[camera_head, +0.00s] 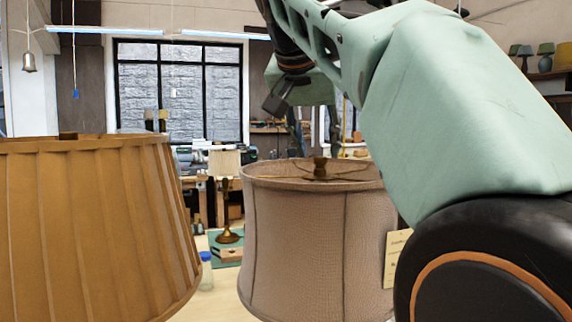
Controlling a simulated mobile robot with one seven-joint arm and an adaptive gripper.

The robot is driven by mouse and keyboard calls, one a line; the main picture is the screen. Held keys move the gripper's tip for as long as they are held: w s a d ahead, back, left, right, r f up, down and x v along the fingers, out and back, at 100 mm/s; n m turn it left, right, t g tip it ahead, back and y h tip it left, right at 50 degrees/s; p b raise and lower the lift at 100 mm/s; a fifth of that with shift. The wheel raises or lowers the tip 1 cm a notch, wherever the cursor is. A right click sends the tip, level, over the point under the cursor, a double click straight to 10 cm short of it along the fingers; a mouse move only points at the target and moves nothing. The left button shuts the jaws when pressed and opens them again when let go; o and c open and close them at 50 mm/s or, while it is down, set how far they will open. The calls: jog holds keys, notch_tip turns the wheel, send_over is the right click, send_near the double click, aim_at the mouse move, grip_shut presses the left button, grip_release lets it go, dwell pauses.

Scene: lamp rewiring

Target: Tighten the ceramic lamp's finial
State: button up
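A beige fabric lampshade (305,235) stands in the middle, with a paper tag (396,258) at its right side. A small brown finial (320,168) sits at the centre of its wire top frame. A larger tan pleated lampshade (85,230) fills the left, with a brown knob (68,136) just above its rim. Both lamp bases are out of view, so I cannot tell which lamp is ceramic. My gripper (278,97) shows only in part, dark, above and left of the beige shade's finial and apart from it. Its finger opening is not clear.
My arm covers the upper right. A gap separates the two big shades.

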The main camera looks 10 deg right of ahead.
aim_at(320, 157)
jog(key=x, duration=0.5)
jog(key=shift+b, duration=0.3)
jog(key=shift+r, duration=0.1)
grip_shut()
